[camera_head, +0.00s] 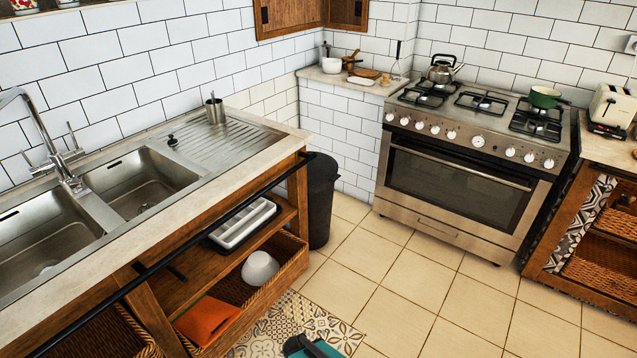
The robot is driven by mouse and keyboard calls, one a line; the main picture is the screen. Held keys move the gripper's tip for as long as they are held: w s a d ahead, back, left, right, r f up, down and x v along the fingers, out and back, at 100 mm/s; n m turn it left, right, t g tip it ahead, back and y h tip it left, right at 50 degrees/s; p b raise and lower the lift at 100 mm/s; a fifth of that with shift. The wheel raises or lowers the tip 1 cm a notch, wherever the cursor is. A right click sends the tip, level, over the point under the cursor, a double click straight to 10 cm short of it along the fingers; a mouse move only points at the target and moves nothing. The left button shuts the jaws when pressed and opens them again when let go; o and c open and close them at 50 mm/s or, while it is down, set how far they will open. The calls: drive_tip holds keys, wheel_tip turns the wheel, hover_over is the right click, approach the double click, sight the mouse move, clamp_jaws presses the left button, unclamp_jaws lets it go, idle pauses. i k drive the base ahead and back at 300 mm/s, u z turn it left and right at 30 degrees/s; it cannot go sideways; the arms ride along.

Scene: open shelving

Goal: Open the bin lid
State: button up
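The bin (320,205) is a dark, round, upright bin on the tiled floor, just past the far end of the sink counter. Its dark lid (323,166) appears to lie flat across the top, closed. The counter's end and its black rail hide part of the bin's left side. No gripper fingers show in this view. A black and teal part cut off at the bottom edge is too little to identify.
The sink counter (120,232) with a black front rail (222,216) runs along the left. A wicker basket (292,268) sits on its lower shelf. The stove (450,180) stands right of the bin. The tiled floor (400,295) between is clear.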

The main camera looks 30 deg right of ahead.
sight(324, 169)
drive_tip(key=z, duration=0.75)
drive_tip(key=k, duration=0.15)
drive_tip(key=u, duration=2.55)
drive_tip(key=k, duration=0.5)
drive_tip(key=z, duration=0.55)
drive_tip(key=k, duration=0.85)
drive_tip(key=z, duration=0.85)
drive_tip(key=i, duration=1.5)
drive_tip(key=z, duration=0.05)
